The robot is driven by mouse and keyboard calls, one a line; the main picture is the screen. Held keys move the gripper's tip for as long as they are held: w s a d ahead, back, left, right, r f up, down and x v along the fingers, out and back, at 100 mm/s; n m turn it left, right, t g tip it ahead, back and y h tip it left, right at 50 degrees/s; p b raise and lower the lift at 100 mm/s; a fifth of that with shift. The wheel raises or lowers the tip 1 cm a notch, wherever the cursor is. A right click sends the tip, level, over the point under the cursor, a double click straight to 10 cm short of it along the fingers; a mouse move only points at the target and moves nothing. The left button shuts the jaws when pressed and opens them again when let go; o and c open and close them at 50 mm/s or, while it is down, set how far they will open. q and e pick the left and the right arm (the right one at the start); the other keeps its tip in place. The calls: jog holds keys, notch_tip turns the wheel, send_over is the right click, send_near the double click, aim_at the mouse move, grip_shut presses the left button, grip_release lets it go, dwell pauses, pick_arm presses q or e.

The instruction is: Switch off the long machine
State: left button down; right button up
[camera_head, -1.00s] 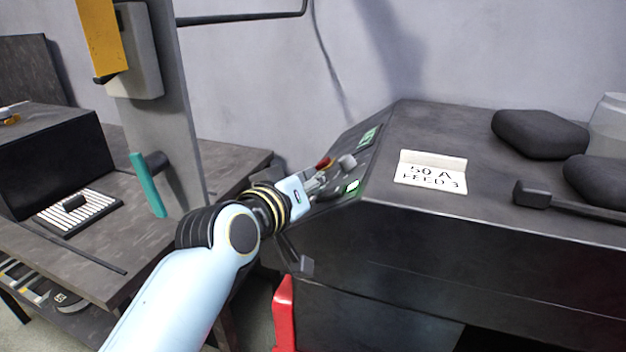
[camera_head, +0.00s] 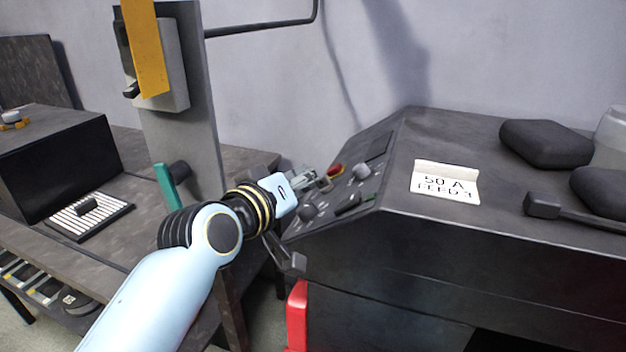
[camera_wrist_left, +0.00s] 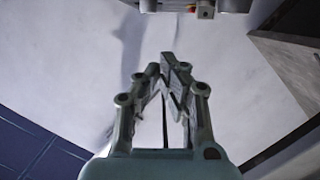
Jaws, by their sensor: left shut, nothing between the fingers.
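The long dark machine (camera_head: 450,235) stands at the right with a sloped control panel (camera_head: 340,195) at its left end. The panel holds a red control (camera_head: 336,170), a light grey knob (camera_head: 361,172), a dark round knob (camera_head: 308,212), a dark green rocker-like part (camera_head: 348,205) and a dark display (camera_head: 379,147). No light shows on the panel. My left gripper (camera_head: 322,181) is shut and empty beside the panel's left side, close to the red control; contact cannot be told. Its closed fingers (camera_wrist_left: 168,62) show in the left wrist view. My right gripper is out of view.
A white card (camera_head: 445,182) reading "50 A FEED 3" and dark lumps (camera_head: 545,143) lie on the machine's top, with a dark-headed tool (camera_head: 542,204). At left are a bench (camera_head: 120,235), an upright post with a teal-handled lever (camera_head: 168,187), and a red part (camera_head: 297,315) below.

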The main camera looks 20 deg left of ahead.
pick_arm(q)
jog(key=s+b, duration=0.1)
jog(key=s, duration=0.6)
jog(key=shift+s+a+r, duration=0.25)
jog(key=shift+a+r, duration=0.1)
jog(key=shift+r, duration=0.1)
